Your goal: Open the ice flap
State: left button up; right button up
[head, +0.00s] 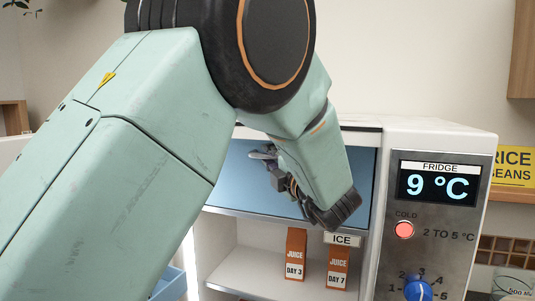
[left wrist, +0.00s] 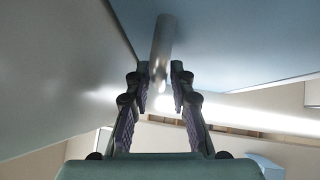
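The ice flap (head: 225,177) is a pale blue panel across the upper front of the white fridge, above the ICE label (head: 342,240). It looks shut in the head view, though my left arm hides much of it. My left gripper (head: 272,167) is in front of the flap. In the left wrist view, the two fingers (left wrist: 160,72) stand apart on either side of a grey bar (left wrist: 163,48), which looks like a handle. Narrow gaps show beside the bar, and I cannot tell whether a finger touches it. The blue panel (left wrist: 235,45) fills the upper right there. My right gripper is not in view.
Below the flap is an open shelf with two orange juice cartons, day 3 (head: 295,255) and day 7 (head: 338,267). To the right is a control panel (head: 428,240) reading 9 °C, with a red light and blue knob (head: 418,290). A yellow rice and beans sign (head: 512,167) stands beyond.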

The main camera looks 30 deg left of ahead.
pick_arm(q)
jog(key=shift+w+a, duration=0.3)
jog(key=shift+a, duration=0.1)
jog(key=shift+s+d+r, duration=0.2)
jog(key=shift+s+d, duration=0.05)
jog(key=shift+d, duration=0.35)
jog(key=shift+w+a+f, duration=0.1)
jog(key=shift+a+f, duration=0.05)
jog(key=shift+a, duration=0.05)
grip_shut()
